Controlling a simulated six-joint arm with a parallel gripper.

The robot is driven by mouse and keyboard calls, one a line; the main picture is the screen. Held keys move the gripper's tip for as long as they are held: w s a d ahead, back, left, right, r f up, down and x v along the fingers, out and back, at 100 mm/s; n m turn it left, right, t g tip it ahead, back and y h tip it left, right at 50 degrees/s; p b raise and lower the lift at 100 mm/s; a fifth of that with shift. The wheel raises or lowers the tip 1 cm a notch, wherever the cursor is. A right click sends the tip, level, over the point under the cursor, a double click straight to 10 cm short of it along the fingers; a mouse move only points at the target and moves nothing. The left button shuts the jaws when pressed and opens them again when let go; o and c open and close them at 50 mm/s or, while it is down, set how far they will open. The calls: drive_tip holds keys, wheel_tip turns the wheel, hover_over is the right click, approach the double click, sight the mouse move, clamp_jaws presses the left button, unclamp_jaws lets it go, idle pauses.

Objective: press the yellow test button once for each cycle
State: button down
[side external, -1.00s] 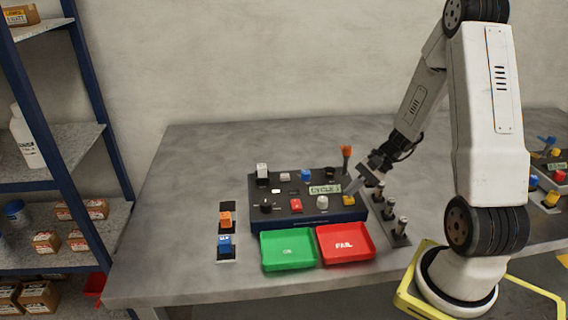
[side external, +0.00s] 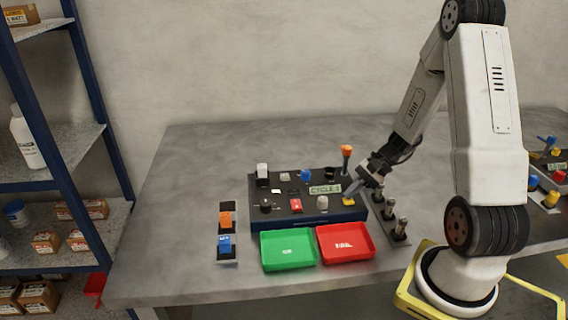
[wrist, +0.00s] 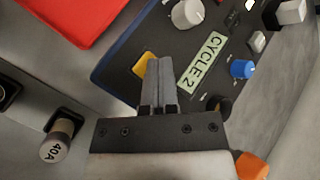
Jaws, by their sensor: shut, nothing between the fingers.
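The yellow test button (side external: 348,201) sits at the right front corner of the dark control panel (side external: 275,212). In the wrist view the button (wrist: 141,66) is partly hidden behind my fingers. My gripper (side external: 352,187) is shut and empty, with its fingertips slightly above the button and apart from it in the side view. In the wrist view my gripper (wrist: 158,62) overlaps the button's edge; contact cannot be told there. The display (wrist: 202,62) reads CYCLE 2 in the wrist view; its digit is too small to be sure of in the side view.
A green tray (side external: 262,262) and a red FAIL tray (side external: 368,252) stand in front of the panel. A rack of cylindrical fuses (side external: 399,229) stands to its right. An orange-topped post (side external: 346,152) rises behind the gripper.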

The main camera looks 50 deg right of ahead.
idle(0.4)
drive_tip(key=shift+r, duration=0.95)
drive_tip(key=shift+r, duration=2.4)
